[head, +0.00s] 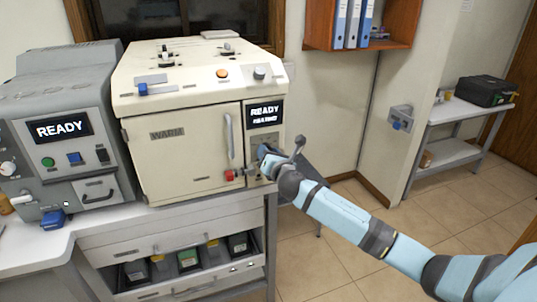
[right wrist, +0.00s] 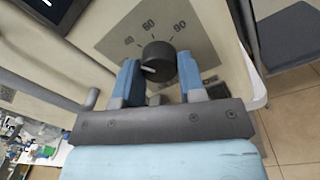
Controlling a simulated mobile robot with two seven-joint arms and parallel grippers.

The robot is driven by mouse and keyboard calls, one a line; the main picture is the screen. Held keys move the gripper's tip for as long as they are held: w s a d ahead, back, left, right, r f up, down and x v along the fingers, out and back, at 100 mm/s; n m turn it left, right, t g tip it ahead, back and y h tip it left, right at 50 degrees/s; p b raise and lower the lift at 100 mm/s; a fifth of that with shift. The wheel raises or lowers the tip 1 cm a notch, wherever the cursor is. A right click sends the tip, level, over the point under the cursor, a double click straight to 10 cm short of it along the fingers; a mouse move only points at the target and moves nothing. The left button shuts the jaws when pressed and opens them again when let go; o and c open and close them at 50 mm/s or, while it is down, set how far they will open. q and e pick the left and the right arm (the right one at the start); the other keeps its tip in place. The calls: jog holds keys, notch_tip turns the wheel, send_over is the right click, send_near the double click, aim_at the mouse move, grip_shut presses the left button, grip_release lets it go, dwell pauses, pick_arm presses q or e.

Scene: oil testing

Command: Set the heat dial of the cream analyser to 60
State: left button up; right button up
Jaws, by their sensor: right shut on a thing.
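The cream analyser (head: 185,160) stands on the bench in the head view, with a door marked WARM and a lit READY screen (head: 265,112). Its black round heat dial (right wrist: 159,60) shows in the right wrist view on a grey numbered plate (right wrist: 120,28). The dial's white mark points left, below the leftmost small number; the numbers are partly blurred, and the middle one looks like 60. My right gripper (right wrist: 159,80) is shut on the dial, one blue finger at each side. In the head view the right gripper (head: 264,158) hides the dial. My left gripper is out of view.
A red knob (head: 230,175) and a vertical door handle (head: 229,135) sit just left of my right gripper. A grey analyser (head: 65,130), also showing READY, stands at the left. Open floor lies to the right.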

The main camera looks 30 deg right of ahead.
jog(key=shift+a+m+h+b, duration=0.15)
jog(key=shift+m+h+b, duration=0.15)
jog(key=shift+m, duration=4.9)
jog(key=o, duration=0.9)
jog(key=b+v, duration=0.1)
jog(key=v, duration=1.2)
jog(key=shift+s+a, duration=0.1)
jog(key=shift+s, duration=0.3)
